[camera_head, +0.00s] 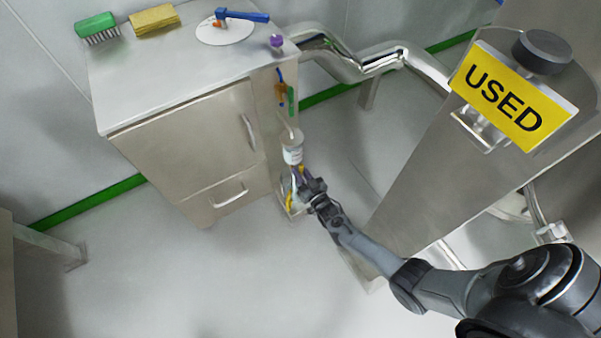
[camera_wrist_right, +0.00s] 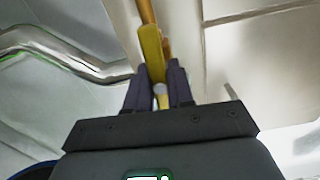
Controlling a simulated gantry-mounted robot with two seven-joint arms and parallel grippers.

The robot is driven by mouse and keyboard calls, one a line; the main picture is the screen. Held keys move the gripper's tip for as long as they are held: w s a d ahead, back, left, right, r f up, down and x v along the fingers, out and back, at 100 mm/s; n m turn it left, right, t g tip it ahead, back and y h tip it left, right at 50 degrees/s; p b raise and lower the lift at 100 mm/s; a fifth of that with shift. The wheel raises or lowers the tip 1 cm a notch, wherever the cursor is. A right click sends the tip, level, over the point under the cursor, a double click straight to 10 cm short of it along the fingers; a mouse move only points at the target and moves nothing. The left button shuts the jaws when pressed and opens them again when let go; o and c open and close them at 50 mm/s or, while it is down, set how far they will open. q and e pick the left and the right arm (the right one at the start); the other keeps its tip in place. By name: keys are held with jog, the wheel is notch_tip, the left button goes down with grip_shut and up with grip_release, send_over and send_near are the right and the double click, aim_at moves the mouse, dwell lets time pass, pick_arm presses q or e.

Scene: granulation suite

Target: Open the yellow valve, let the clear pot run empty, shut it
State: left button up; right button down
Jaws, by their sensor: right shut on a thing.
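A small clear-to-white pot (camera_head: 293,154) with a pale label is at the cabinet's right side. The yellow valve (camera_head: 289,199) shows in part just below it, and much of it is hidden by my gripper. My right gripper (camera_head: 301,184) is at the valve below the pot. In the right wrist view, the dark fingers of my right gripper (camera_wrist_right: 160,88) are closed around the yellow lever (camera_wrist_right: 152,50), one on each side. The liquid level in the pot is too small to tell. My left gripper does not show.
A steel cabinet (camera_head: 180,150) stands at left, with a green brush (camera_head: 96,25), a yellow sponge (camera_head: 154,20) and a blue-handled tool (camera_head: 243,15) on top. A bent steel pipe (camera_head: 375,58) runs behind. A USED sign (camera_head: 513,95) hangs at right. The floor (camera_head: 180,285) in front is clear.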

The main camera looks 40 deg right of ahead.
dwell(0.4)
jog(key=c, duration=1)
grip_release()
jog(key=shift+s, duration=0.25)
jog(key=s+a+p, duration=0.1)
jog(key=s+p, duration=0.3)
jog(key=s, duration=0.6)
jog(key=shift+a+p, duration=0.3)
jog(key=shift+a, duration=0.1)
jog(key=shift+s, duration=0.1)
